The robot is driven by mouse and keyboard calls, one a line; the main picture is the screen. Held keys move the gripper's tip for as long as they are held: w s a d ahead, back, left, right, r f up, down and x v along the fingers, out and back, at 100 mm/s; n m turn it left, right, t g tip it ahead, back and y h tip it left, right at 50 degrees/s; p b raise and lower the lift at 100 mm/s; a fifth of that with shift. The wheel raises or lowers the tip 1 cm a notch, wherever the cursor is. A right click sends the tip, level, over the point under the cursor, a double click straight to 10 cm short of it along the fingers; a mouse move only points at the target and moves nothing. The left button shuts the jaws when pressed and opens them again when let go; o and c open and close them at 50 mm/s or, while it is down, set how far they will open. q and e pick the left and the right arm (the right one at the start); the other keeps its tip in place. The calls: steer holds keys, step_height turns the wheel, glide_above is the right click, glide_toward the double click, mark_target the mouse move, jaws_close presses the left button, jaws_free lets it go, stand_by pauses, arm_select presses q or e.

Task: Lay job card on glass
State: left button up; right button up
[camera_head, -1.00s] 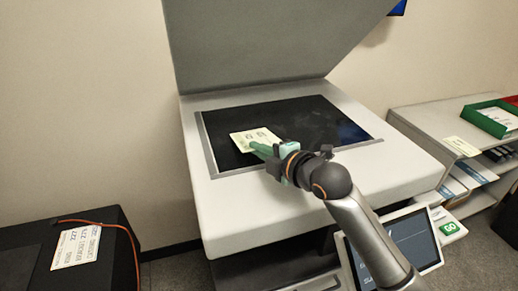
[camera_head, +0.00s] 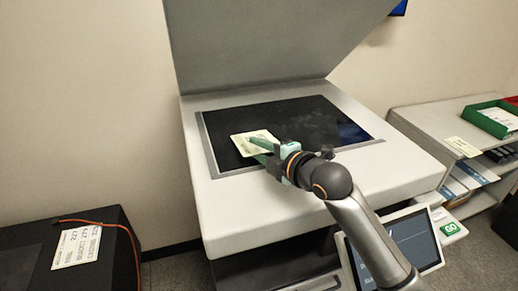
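The job card (camera_head: 247,146) is a pale cream card at the left part of the dark scanner glass (camera_head: 310,122). It looks flat on or just over the glass; any small gap cannot be told. My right gripper (camera_head: 264,141) is at the card's right edge, its green fingers spread apart, partly covering the card. My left gripper is not in view.
The scanner lid (camera_head: 265,45) stands raised behind the glass. A touch panel (camera_head: 412,240) and a green GO button (camera_head: 449,228) are at the front right. A shelf with a green tray (camera_head: 492,117) is at right. A black case (camera_head: 40,250) with a label card (camera_head: 77,246) is at left.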

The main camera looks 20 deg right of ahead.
steer(key=o, duration=0.6)
steer(key=b+v, duration=0.1)
steer(key=v, duration=1.1)
steer(key=shift+s+d, duration=0.1)
steer(key=shift+s, duration=0.2)
